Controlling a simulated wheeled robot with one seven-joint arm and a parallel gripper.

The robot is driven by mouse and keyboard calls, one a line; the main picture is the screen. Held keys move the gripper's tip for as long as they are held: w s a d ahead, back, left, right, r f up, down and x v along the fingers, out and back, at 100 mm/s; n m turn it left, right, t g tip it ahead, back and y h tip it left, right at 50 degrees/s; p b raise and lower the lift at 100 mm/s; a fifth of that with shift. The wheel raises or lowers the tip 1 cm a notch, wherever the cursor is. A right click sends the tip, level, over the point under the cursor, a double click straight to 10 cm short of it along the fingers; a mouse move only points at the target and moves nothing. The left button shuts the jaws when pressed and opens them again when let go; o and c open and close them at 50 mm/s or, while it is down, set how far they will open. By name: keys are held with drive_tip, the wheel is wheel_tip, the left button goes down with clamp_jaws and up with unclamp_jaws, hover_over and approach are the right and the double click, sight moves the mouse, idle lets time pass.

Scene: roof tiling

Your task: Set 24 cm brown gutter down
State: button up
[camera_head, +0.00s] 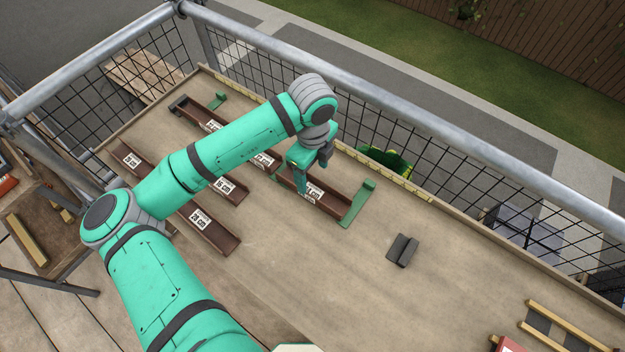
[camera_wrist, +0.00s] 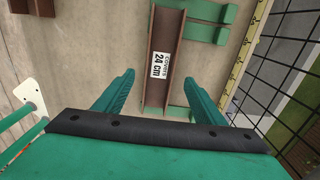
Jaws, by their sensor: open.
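The brown gutter (camera_head: 328,203) with a white label lies on the wooden worktop, its right end at a green bracket (camera_head: 357,205). In the wrist view the label on the gutter (camera_wrist: 155,93) reads "covers 24 cm". My gripper (camera_wrist: 160,77) is open, with one green finger on each side of the gutter and visible gaps between. In the head view my gripper (camera_head: 302,178) is over the left part of this gutter and partly hides it. The green bracket (camera_wrist: 208,33) also shows at the top of the wrist view.
Other labelled brown gutters (camera_head: 208,230) lie to the left, some partly behind my arm. A small dark grey piece (camera_head: 402,250) lies to the right on clear worktop. A yellow measuring strip (camera_head: 385,180) and mesh railing (camera_head: 430,155) run along the far edge.

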drive_tip(key=shift+r, duration=2.7)
